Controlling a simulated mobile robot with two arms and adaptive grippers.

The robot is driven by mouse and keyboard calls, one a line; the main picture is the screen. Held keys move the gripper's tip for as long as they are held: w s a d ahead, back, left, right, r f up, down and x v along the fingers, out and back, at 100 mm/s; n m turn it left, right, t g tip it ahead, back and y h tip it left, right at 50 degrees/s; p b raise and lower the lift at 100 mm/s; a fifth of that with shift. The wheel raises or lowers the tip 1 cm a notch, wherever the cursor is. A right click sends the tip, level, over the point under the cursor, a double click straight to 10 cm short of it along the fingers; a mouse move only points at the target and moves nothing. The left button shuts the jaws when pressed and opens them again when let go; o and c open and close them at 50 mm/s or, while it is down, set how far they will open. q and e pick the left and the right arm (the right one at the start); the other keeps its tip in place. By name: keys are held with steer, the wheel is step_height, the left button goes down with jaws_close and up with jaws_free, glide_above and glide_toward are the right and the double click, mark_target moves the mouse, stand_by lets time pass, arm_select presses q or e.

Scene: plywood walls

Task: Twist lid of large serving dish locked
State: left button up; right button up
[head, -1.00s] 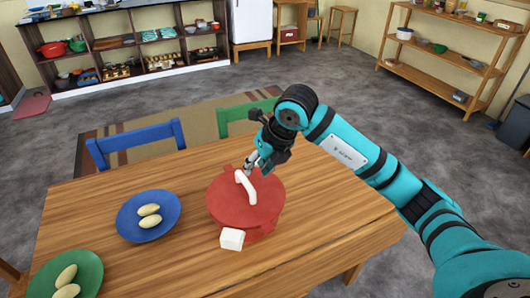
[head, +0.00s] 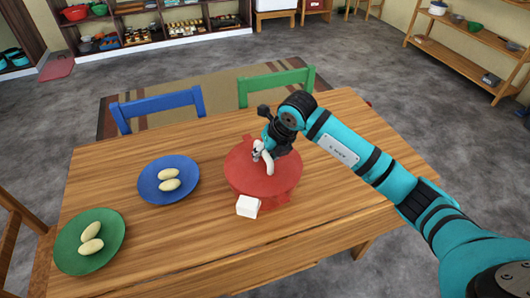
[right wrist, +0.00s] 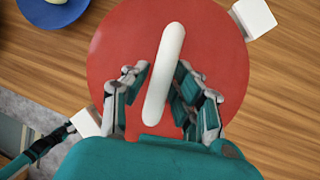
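The large serving dish (head: 285,201) is red and round and stands on the wooden table. Its red lid (head: 282,174) sits on top and carries a long white bar handle (right wrist: 165,75). A white block-shaped side handle (head: 248,206) sticks out toward the near side; it also shows at the upper right of the right wrist view (right wrist: 256,16). My right gripper (right wrist: 160,82) is over the lid with its fingers on both sides of the bar handle. It looks open, with narrow gaps beside the bar. My left gripper is in neither view.
A blue plate (head: 151,193) and a green plate (head: 70,256), each holding pale oval food, lie left of the dish. Blue (head: 160,103) and green (head: 277,84) chairs stand at the far table edge. The table's right part is clear.

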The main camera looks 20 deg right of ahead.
jaws_close()
steer(key=shift+a+m+t+h, duration=0.15)
steer(key=shift+m+t+h, duration=0.25)
steer(key=shift+m, duration=1.1)
steer(key=shift+a+m+h, duration=0.1)
steer(key=shift+m+h, duration=0.5)
steer(key=shift+m, duration=0.4)
steer(key=shift+w+m, duration=0.1)
steer(key=shift+m, duration=0.3)
steer(key=shift+m+h, duration=0.7)
steer(key=shift+m, duration=0.7)
